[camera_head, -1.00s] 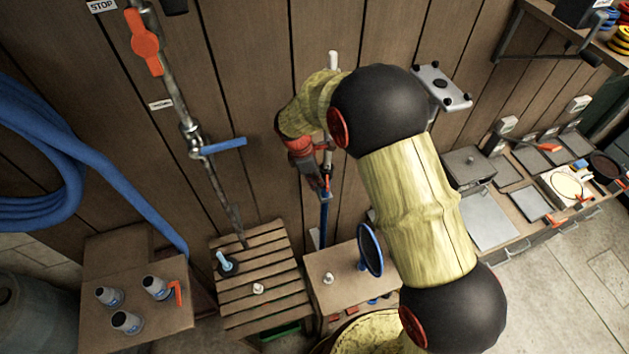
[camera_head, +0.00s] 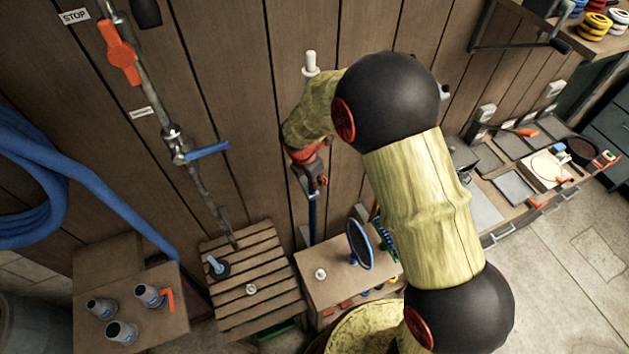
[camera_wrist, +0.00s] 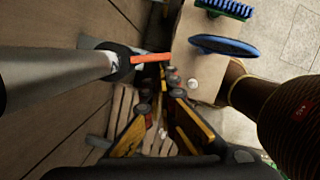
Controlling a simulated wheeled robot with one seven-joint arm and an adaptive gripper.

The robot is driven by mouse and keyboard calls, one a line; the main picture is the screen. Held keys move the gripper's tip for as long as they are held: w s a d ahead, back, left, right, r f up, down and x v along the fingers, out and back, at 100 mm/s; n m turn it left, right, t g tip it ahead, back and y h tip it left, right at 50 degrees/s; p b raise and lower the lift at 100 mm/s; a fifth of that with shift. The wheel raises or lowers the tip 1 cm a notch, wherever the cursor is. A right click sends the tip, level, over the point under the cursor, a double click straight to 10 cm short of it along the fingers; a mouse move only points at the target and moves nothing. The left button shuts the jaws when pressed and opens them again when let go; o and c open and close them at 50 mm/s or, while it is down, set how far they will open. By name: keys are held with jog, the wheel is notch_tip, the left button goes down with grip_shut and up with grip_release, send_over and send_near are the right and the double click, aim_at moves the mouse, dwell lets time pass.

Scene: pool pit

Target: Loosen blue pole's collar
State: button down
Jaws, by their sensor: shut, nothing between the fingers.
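The blue pole (camera_head: 312,216) stands upright against the plank wall, and its white top (camera_head: 311,62) shows above my arm. In the wrist view a thick grey pole section (camera_wrist: 55,78) enters from the left and ends at a black collar (camera_wrist: 119,62). An orange lever (camera_wrist: 152,58) sticks out from this collar to the right. My gripper (camera_wrist: 160,96) is shut and empty, its tips just below the lever in the picture; contact cannot be told. In the head view my gripper (camera_head: 314,186) is beside the pole, and my wrist hides much of the collar area.
A pipe with a blue-handled valve (camera_head: 206,151) is left on the wall. A blue hose (camera_head: 95,190) hangs further left.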

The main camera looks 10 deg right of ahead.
jog(key=shift+w+a, duration=0.1)
jog(key=shift+w+a, duration=0.4)
jog(key=shift+w, duration=0.1)
jog(key=s+a+r+b, duration=0.1)
jog(key=s+a+r, duration=0.2)
jog(key=r, duration=0.6)
jog(key=shift+s+a+r, duration=0.35)
jog(key=shift+a, duration=0.75)
